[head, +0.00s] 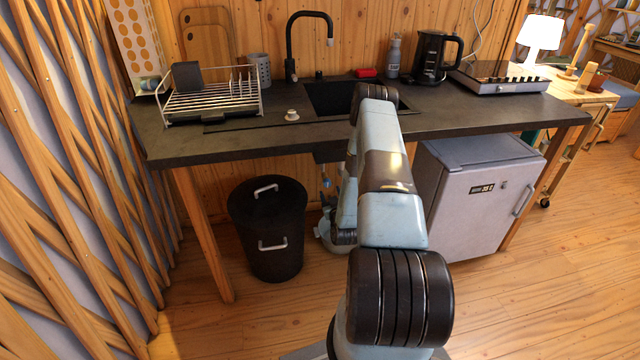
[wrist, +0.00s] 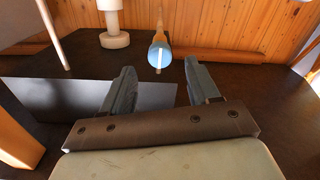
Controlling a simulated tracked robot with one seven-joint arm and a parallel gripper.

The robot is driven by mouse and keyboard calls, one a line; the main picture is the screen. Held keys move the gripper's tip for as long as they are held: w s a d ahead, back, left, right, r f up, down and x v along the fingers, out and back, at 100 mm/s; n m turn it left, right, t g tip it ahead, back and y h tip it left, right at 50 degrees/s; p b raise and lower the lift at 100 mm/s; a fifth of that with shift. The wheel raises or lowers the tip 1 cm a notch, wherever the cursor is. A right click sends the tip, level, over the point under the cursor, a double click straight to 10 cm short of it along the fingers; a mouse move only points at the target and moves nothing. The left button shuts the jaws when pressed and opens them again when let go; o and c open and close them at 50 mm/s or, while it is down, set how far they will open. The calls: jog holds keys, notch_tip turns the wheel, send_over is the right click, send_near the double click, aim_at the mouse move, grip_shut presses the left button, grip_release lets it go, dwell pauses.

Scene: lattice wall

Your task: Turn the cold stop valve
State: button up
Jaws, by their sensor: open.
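The cold stop valve appears to be the blue round part with a pale bar across its face (wrist: 159,54) in the wrist view. It lies ahead of my gripper (wrist: 155,82), roughly between the two fingertips in the picture. The fingers are apart and nothing is between them; the valve looks a little beyond the tips, not clearly touched. In the head view my arm reaches down under the counter and hides much of the space below the sink (head: 330,98). A small blue spot (head: 326,183) shows there, perhaps the same valve.
A white stepped cylinder (wrist: 114,30) and a pale rod (wrist: 52,32) stand left of the valve. Wood panelling (wrist: 240,25) is behind. In the head view a black bin (head: 266,225) stands left of my arm, a small fridge (head: 480,200) right, and the counter (head: 440,118) above.

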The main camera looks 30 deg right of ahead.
aim_at(326, 181)
jog(key=x, duration=0.9)
